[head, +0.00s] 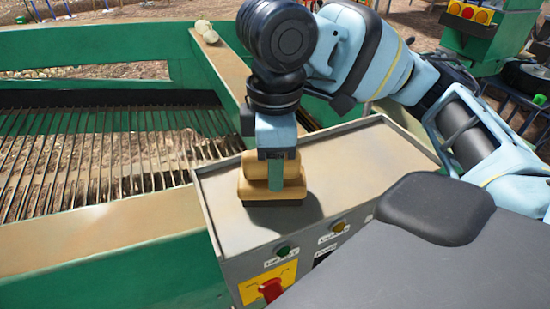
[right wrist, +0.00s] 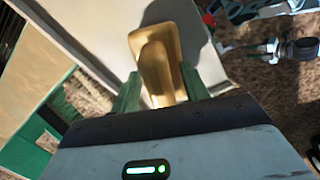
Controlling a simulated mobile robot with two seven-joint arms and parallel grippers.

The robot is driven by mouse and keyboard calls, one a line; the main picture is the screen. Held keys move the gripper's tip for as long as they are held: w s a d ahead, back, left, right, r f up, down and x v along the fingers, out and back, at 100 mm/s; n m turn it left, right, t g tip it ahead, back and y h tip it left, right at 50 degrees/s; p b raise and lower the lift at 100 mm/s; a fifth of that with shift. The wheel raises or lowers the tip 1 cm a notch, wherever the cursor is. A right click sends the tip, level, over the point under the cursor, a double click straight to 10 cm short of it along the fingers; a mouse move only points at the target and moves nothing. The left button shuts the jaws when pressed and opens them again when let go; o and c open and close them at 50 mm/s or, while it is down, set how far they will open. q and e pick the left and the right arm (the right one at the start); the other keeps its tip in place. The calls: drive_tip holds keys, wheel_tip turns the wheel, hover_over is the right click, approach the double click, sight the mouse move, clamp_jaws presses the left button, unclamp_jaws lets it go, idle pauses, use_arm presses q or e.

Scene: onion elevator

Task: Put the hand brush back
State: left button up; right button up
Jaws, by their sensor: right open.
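The hand brush (head: 250,190) has a tan body, a raised handle and a dark underside. It stands upright on the flat top of the grey control box (head: 345,170), near the box's left part. My right gripper (head: 276,180) points down over the brush, with a green finger in front of the handle. In the right wrist view the brush (right wrist: 158,40) lies between and beyond the two green fingers of the right gripper (right wrist: 160,88). The fingers are apart and the jaws are open. Whether a finger touches the handle I cannot tell. My left gripper is not in view.
The box front carries a green button (head: 283,250), a yellow button (head: 339,226) and a red switch (head: 271,289). A green machine frame (head: 100,45) with a slatted bed (head: 95,150) stands at left. The box top right of the brush is clear.

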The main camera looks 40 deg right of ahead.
drive_tip(key=shift+r, duration=0.2)
wheel_tip(320, 180, up, 11)
drive_tip(key=p, duration=0.3)
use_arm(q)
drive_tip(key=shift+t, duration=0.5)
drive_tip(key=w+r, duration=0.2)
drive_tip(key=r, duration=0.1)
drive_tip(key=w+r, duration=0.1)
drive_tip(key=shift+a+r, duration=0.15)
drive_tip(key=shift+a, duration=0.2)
use_arm(e)
drive_tip(key=shift+r, duration=0.45)
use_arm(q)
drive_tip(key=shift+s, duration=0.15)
use_arm(e)
drive_tip(key=shift+f, duration=0.1)
